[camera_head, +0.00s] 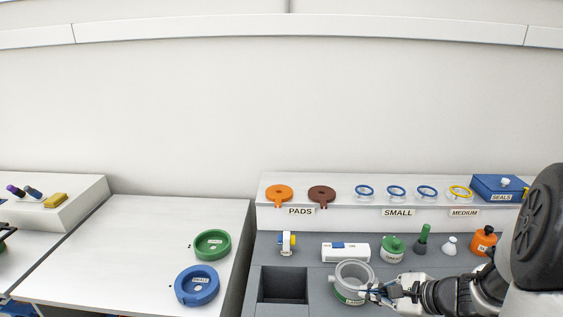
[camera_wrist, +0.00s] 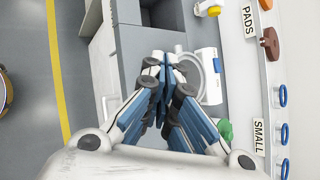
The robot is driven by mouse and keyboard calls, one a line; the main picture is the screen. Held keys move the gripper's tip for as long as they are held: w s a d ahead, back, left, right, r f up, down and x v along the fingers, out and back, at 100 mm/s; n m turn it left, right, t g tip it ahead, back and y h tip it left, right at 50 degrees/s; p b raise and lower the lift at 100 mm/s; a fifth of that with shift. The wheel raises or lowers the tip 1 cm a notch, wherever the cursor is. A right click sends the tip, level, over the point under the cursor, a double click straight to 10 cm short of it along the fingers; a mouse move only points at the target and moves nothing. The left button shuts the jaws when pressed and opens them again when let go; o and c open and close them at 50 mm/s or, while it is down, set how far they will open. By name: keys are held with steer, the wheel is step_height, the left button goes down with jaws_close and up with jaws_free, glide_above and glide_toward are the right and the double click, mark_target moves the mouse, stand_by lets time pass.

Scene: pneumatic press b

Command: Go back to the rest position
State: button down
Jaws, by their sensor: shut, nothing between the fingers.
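My gripper (camera_head: 372,291) is at the lower right of the head view, beside a grey ring-shaped part (camera_head: 354,272) with a green label band on the grey worktop. The gripper fingers overlap the right side of this part in the picture. In the wrist view my gripper (camera_wrist: 163,72) is shut with its fingertips together and nothing between them. The grey ring-shaped part (camera_wrist: 211,80) shows just behind and to the right of the fingers there. I cannot tell whether the fingers touch it.
Behind stand a white and blue box (camera_head: 345,252), a green container (camera_head: 392,249) and an orange bottle (camera_head: 483,241). A raised shelf (camera_head: 340,213) holds pads and seal rings. A dark square recess (camera_head: 284,285) lies to the left. The white table (camera_head: 130,250) is mostly clear.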

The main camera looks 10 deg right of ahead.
steer(key=s+a+r+n+g, duration=0.2)
steer(key=s+a+r+n, duration=0.3)
steer(key=a, duration=0.3)
steer(key=s+a+r+n+g, duration=0.2)
steer(key=s+a+r+n, duration=0.25)
steer(key=a+n, duration=0.4)
steer(key=s+r+n+h, duration=0.4)
steer(key=s+n, duration=0.5)
steer(key=s, duration=0.2)
steer(key=shift+s+d+h, duration=0.2)
steer(key=shift+s+h, duration=0.05)
steer(key=shift+h, duration=0.15)
steer(key=shift+d, duration=0.15)
